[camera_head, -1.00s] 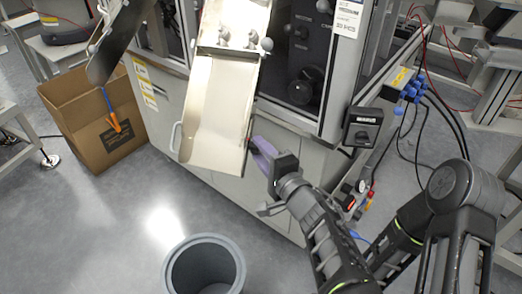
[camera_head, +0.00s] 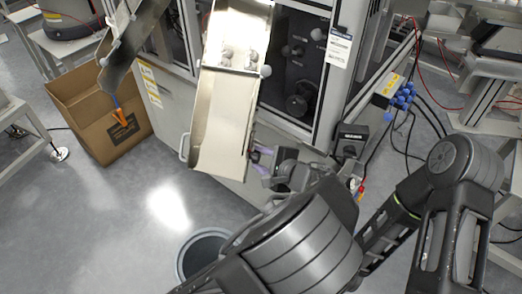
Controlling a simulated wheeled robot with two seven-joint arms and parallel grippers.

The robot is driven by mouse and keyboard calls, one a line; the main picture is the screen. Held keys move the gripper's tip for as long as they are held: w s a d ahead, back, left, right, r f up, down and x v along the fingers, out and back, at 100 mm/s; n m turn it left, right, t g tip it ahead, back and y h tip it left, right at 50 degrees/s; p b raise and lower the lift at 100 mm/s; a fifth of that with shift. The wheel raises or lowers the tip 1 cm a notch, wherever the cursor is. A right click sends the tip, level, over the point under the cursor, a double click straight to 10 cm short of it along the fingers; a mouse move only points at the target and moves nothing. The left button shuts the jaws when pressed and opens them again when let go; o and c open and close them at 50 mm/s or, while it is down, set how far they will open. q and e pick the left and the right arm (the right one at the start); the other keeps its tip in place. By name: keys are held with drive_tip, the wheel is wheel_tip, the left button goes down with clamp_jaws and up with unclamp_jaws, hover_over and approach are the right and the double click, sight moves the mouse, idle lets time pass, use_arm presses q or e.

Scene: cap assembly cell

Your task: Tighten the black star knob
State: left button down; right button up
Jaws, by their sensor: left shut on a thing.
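My left gripper (camera_head: 262,160) is at the lower right edge of the metal chute (camera_head: 222,130), with its purple fingers pointing at the chute's side. It is shut on a small dark piece (camera_head: 254,157) there, which appears to be the black star knob. The knob is mostly hidden by the fingers and too small to show its shape. My right gripper is not in view.
A cabinet with a dark panel and round black knob (camera_head: 298,104) stands behind the chute. A cardboard box (camera_head: 90,125) is at left, and a grey bin (camera_head: 190,262) is on the floor, partly covered by my arm. A black switch box (camera_head: 351,140) is at right.

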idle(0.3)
use_arm(q)
drive_tip(key=c, duration=0.9)
unclamp_jaws()
drive_tip(key=shift+c, duration=0.2)
drive_tip(key=v, duration=0.7)
drive_tip(key=shift+s+d+r, duration=0.15)
drive_tip(key=shift+d+r, duration=0.1)
